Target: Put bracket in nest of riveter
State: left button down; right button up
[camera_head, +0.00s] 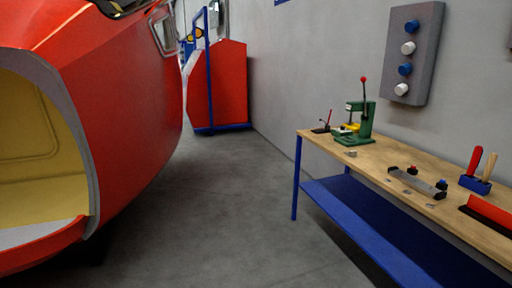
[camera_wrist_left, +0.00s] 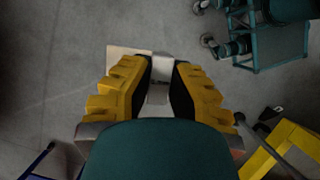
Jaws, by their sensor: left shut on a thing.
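The riveter (camera_head: 366,125), a green press with a red-knobbed lever, stands at the far left end of the wooden workbench (camera_head: 400,165) in the head view. A yellow part shows at its front; the nest itself is too small to make out. In the left wrist view my left gripper (camera_wrist_left: 160,75) has its yellow-and-black fingers shut on a grey metal piece, seemingly the bracket (camera_wrist_left: 160,92). Part of it is hidden between the fingers. Neither gripper shows in the head view.
A metal fixture (camera_head: 418,182) with small parts and a blue holder (camera_head: 475,185) with red and wooden handles sit on the bench. A red train nosecone (camera_head: 130,110) stands left. The grey floor between is clear. In the wrist view a teal cart (camera_wrist_left: 270,45) stands upper right.

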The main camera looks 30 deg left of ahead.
pick_arm(q)
jog(key=w+d+f+m+g, duration=0.2)
jog(key=w+d+m+g, duration=0.1)
jog(key=w+d+m, duration=0.7)
jog(key=w+d+f+m+g+y, duration=0.1)
jog(key=w+d+f+m+g, duration=0.1)
jog(key=w+d+m, duration=0.8)
jog(key=w+d+f+m+g+y, duration=0.1)
jog(key=w+d+f+m+g, duration=0.2)
jog(key=w+d+m, duration=0.7)
jog(key=w+d, duration=0.7)
jog(key=d, duration=0.2)
jog(key=w+d, duration=0.7)
jog(key=d, duration=0.3)
jog(key=shift+d+f+m+g, duration=0.2)
jog(key=shift+f+m+g, duration=0.1)
jog(key=shift+w+a, duration=0.1)
